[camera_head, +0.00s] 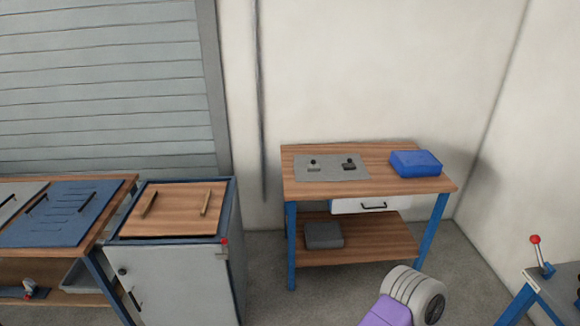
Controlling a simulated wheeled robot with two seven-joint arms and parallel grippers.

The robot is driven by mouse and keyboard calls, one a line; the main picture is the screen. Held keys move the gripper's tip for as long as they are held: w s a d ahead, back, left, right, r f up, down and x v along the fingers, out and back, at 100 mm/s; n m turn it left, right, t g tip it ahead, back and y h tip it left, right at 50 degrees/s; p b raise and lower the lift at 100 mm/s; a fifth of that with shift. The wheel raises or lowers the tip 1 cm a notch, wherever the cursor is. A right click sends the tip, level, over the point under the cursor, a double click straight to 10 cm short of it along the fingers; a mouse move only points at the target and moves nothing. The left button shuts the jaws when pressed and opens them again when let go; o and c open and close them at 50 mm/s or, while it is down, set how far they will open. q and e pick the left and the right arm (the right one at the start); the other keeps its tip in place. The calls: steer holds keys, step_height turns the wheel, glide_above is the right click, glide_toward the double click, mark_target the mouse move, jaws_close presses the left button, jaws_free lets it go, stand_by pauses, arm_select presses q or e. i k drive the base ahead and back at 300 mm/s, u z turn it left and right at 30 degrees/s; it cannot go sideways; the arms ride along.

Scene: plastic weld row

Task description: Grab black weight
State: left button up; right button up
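Two small dark items stand on a grey mat (332,175) on top of the wooden workbench (385,186). The right one (349,164) looks black with a dark knob on top and may be the black weight. The left one (314,165) is greyer with a dark knob. Both are too small to make out in detail. Neither of my grippers is in view. A white and purple part of my own arm shows at the bottom, in front of the workbench and apart from it.
A blue box (416,163) lies on the bench's right end. A dark grey box (323,235) sits on its lower shelf. A grey cabinet (185,283) and another bench (112,205) stand left. A blue-framed table (555,290) with a red-knobbed lever (541,257) is at lower right.

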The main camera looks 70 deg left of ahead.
mark_target(349, 166)
steer(key=u, duration=1.2)
steer(key=i, duration=2.6)
steer(key=u, duration=3.6)
